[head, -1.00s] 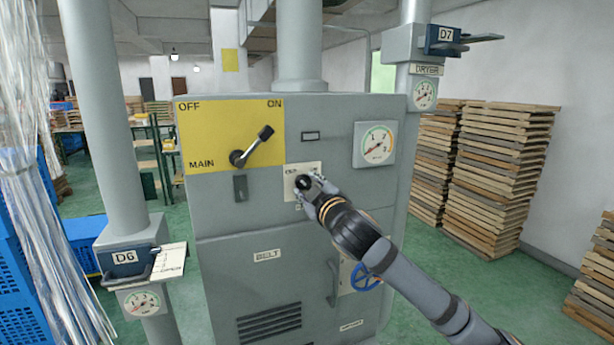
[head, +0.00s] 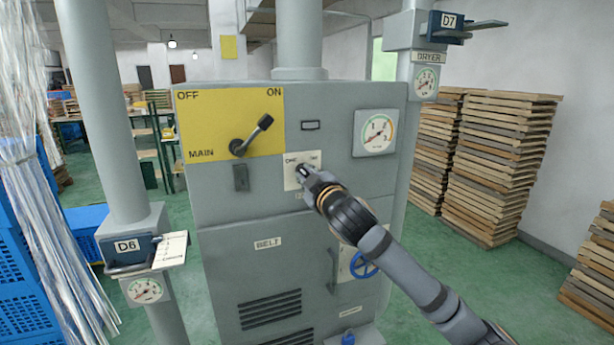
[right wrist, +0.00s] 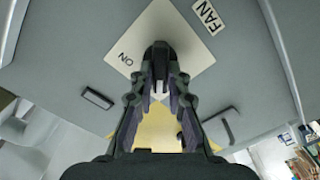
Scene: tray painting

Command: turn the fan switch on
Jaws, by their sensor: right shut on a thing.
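The fan switch is a dark knob on a cream plate (head: 290,184) on the front of the grey cabinet. In the right wrist view the knob (right wrist: 158,53) shows at the fingertips, and the plate (right wrist: 185,35) carries an "ON" mark, with a "FAN" label (right wrist: 210,17) beside it. My right gripper (head: 307,176) reaches in from the lower right and is shut on the knob. Its fingers (right wrist: 160,85) hide part of the knob, so where the knob points is hard to tell. My left gripper is not in view.
The yellow MAIN panel (head: 210,110) with its lever (head: 252,135) is up and left of the switch. A round gauge (head: 375,134) is to the right. A blue handwheel (head: 363,264) is below. Stacked wooden trays (head: 490,165) stand at right.

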